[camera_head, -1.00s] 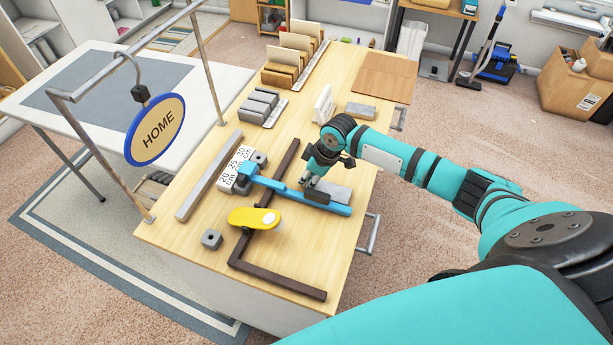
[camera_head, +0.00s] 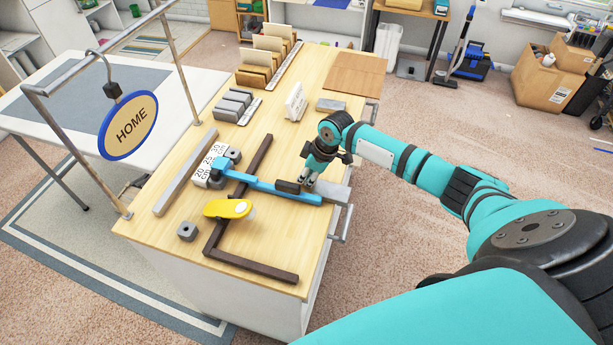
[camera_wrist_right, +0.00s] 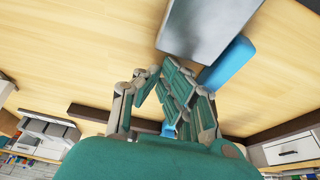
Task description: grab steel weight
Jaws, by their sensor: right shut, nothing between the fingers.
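A flat grey steel-looking block (camera_head: 334,192), likely the steel weight, lies at the table's right edge, beside the end of a blue bar (camera_head: 262,184). The wrist view shows the block (camera_wrist_right: 208,25) near the top, with the blue bar (camera_wrist_right: 228,62) alongside. My right gripper (camera_head: 308,183) is low over the block's left end, shut and empty; I cannot tell whether it touches the block. It also fills the middle of the wrist view (camera_wrist_right: 165,85). My left gripper is not in view.
Another grey block (camera_head: 331,104) and a white card (camera_head: 296,101) are farther back. A drawer handle (camera_head: 342,224) sticks out at the right edge.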

